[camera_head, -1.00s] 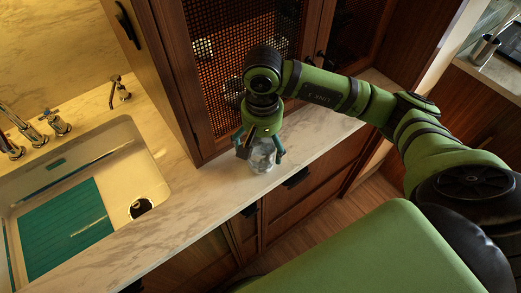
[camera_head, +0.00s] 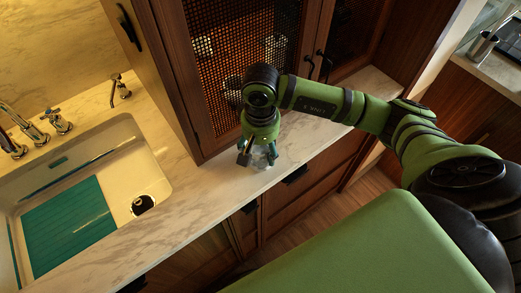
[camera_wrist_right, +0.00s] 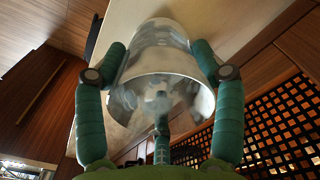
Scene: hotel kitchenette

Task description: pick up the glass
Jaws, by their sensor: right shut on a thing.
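The glass (camera_head: 261,161) is clear and stands on the marble counter near its front edge; most of it is hidden by my gripper in the head view. In the right wrist view the glass (camera_wrist_right: 158,72) fills the middle, its wide round rim towards the camera. My right gripper (camera_head: 258,158) comes down on it from above, with green fingers on either side. In the wrist view the fingers of the right gripper (camera_wrist_right: 161,50) press against both sides of the glass. I cannot tell whether the glass is clear of the counter. My left gripper is not in view.
A sink (camera_head: 125,165) with a green ribbed mat (camera_head: 65,228) lies to the left, with a tap (camera_head: 22,125) behind it. A dark wood cabinet with mesh doors (camera_head: 225,75) stands close behind my gripper. The counter (camera_head: 205,190) is bare between sink and glass.

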